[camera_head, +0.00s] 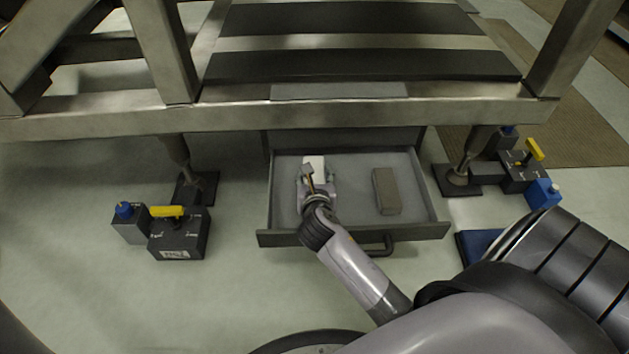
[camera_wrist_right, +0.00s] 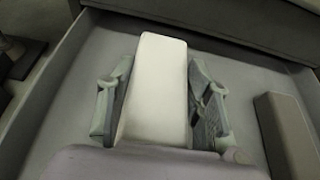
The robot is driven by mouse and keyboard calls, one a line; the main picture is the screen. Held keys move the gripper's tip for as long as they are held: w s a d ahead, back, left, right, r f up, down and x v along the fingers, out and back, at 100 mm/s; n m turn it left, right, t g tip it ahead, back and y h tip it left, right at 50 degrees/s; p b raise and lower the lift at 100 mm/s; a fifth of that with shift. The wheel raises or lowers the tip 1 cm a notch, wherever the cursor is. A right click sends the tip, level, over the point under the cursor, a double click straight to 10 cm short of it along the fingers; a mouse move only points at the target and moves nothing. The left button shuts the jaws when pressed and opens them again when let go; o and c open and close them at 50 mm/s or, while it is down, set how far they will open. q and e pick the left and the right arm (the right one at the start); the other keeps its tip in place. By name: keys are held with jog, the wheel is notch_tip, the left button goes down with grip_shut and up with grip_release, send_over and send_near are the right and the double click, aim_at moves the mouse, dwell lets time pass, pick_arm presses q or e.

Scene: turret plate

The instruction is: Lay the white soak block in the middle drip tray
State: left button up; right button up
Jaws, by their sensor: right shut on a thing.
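The white soak block (camera_head: 314,162) lies lengthwise in the left part of an open grey drawer (camera_head: 345,185) under a metal frame. My right gripper (camera_head: 316,180) reaches down into the drawer and is shut on the block. In the right wrist view, its two fingers (camera_wrist_right: 160,70) press on the long sides of the white block (camera_wrist_right: 160,95). Whether the block touches the drawer floor, I cannot tell. My left gripper is not in view. I cannot tell which thing is the middle drip tray.
A grey-brown block (camera_head: 386,191) lies right of my gripper in the drawer. The drawer's front wall (camera_head: 290,239) and handle (camera_head: 384,246) are below. Metal frame beam (camera_head: 230,118) overhangs behind. Devices with yellow levers stand left (camera_head: 180,240) and right (camera_head: 520,172).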

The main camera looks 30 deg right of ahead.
jog(key=shift+f, duration=0.2)
jog(key=shift+f, duration=0.45)
jog(key=o, duration=1.1)
jog(key=shift+o, duration=0.2)
